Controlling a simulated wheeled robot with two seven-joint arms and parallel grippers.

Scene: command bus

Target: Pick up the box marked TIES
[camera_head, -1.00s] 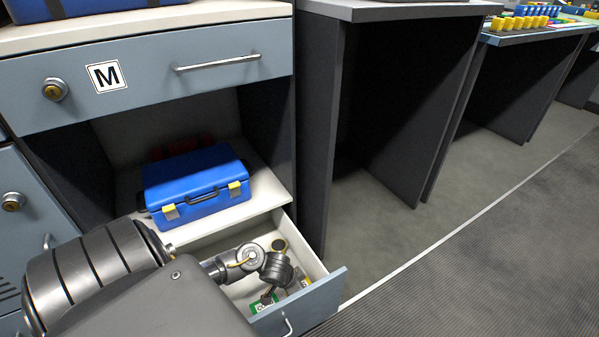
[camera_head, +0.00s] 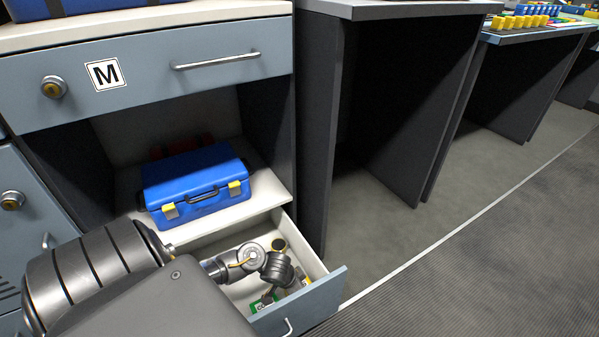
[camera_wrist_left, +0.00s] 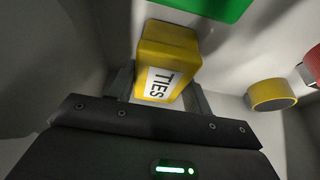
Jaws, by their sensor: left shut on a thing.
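The yellow box marked TIES (camera_wrist_left: 170,52) stands between my left gripper's fingers in the left wrist view, with its white label facing the camera. My left gripper (camera_wrist_left: 160,90) is shut on the box, one finger on each side of it. In the head view my left arm reaches down into the open drawer (camera_head: 322,294). There the wrist hides the fingers, and I cannot make out the box clearly. My right gripper is not in view.
A yellow roll (camera_wrist_left: 271,95) and a red one (camera_wrist_left: 313,66) lie to the right of the box; a green item (camera_wrist_left: 205,8) lies beyond it. A blue case (camera_head: 195,185) sits on the shelf above the drawer. Open floor (camera_head: 480,260) lies to the right.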

